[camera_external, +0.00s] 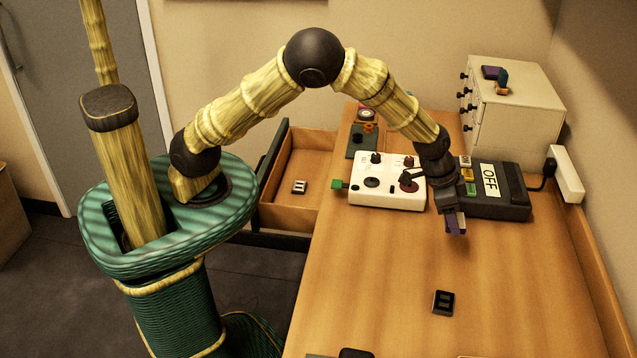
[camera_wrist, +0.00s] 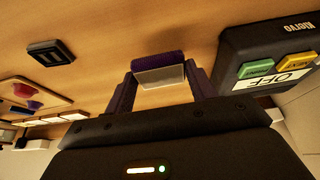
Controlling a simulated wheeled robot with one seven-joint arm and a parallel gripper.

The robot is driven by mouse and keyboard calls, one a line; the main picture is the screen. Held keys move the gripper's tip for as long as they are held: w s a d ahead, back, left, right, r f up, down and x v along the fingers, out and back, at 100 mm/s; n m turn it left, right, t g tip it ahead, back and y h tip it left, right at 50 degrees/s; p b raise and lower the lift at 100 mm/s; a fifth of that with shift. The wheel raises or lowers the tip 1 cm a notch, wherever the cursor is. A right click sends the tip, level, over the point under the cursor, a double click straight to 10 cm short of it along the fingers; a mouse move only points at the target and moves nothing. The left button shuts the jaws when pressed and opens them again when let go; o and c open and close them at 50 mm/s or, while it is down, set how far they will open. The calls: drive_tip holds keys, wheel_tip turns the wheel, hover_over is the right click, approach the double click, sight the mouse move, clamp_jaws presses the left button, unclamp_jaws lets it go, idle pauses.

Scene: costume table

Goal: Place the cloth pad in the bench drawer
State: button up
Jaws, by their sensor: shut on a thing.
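My gripper (camera_external: 453,212) is shut on a small purple block-like pad with a pale face, seemingly the cloth pad (camera_external: 456,226). It is above the bench top, in front of the dark box with the OFF label. In the wrist view the pad (camera_wrist: 158,62) sits between the two fingers, its pale side towards me. Whether it touches the bench is hard to tell. The bench drawer (camera_external: 290,217) is pulled open at the bench's left side, left of my gripper. A small white and dark item (camera_external: 299,187) lies in it; the rest of its visible floor is bare.
A white control box (camera_external: 387,190) with knobs stands between my gripper and the drawer. The dark OFF box (camera_external: 508,207) is just behind my gripper. A small black two-slot part (camera_external: 443,303) lies on the clear front bench top. A cream cabinet (camera_external: 515,120) stands at the back right.

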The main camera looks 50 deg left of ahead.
sight(461, 221)
drive_tip(key=shift+r, duration=1.65)
drive_tip(key=shift+r, duration=0.2)
drive_tip(key=r, duration=0.4)
drive_tip(key=shift+w+a+r, duration=0.1)
drive_tip(key=shift+a+r, duration=0.2)
drive_tip(key=shift+a, duration=0.1)
drive_tip(key=w+a+f+n+g+y, duration=0.15)
drive_tip(key=a+n+y, duration=0.65)
drive_tip(key=a+n, duration=1.75)
drive_tip(key=s+a+n+g+h, duration=0.3)
drive_tip(key=s+a+n, duration=0.4)
drive_tip(key=a+n, duration=0.45)
drive_tip(key=s+a+n+g+h, duration=0.35)
drive_tip(key=s+a+n, duration=0.35)
drive_tip(key=a+n, duration=0.45)
wheel_tip(461, 221, down, 20)
drive_tip(key=d+n, duration=0.1)
drive_tip(key=shift+d+r+t, duration=0.15)
drive_tip(key=shift+d+t, duration=0.1)
drive_tip(key=shift+t, duration=0.15)
